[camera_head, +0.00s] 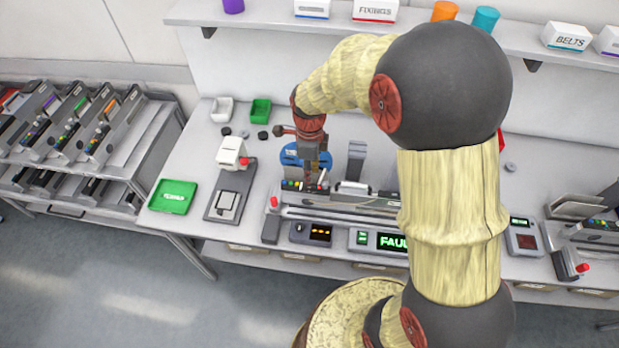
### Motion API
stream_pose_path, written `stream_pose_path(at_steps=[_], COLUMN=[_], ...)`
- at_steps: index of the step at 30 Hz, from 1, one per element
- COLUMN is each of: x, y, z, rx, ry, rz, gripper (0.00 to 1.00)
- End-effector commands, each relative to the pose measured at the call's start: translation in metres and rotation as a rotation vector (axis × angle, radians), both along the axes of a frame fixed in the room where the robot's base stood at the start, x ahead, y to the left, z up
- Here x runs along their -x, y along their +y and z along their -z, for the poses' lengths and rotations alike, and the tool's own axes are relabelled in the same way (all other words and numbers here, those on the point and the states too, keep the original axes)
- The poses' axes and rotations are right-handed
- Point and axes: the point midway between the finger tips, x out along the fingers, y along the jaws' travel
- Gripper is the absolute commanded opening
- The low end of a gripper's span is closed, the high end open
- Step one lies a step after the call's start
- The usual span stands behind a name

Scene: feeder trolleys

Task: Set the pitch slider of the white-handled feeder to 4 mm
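A feeder (352,188) with a whitish part on top lies on the bench fixture in the middle of the bench. Its left end carries small coloured buttons (300,185). I cannot make out its pitch slider or any scale at this size. My gripper (312,180) points down over the feeder's left end, close to the buttons. Whether it touches the feeder, and whether its fingers are open or shut, I cannot tell. My arm hides the feeder's right part.
A green display (390,242) reads "FAUL", its end hidden by my arm. Left of the fixture are a white device (232,152) and a green tray (173,196). A trolley (155,140) with several feeders stands left. A shelf (260,17) runs above; another feeder (590,224) is at right.

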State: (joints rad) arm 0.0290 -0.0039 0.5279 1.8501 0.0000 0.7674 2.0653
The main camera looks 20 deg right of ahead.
Motion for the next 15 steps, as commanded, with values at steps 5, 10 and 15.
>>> stream_pose_path(at_steps=[5, 10, 15], x=[-0.001, -0.001, -0.001], y=[0.0, 0.0, 0.0], z=[-0.039, -0.065, -0.079], rx=[0.0, 0.0, 0.0], ry=[-0.004, -0.002, -0.001], rz=[0.0, 0.0, 0.0], gripper=[0.3, 0.3, 0.3])
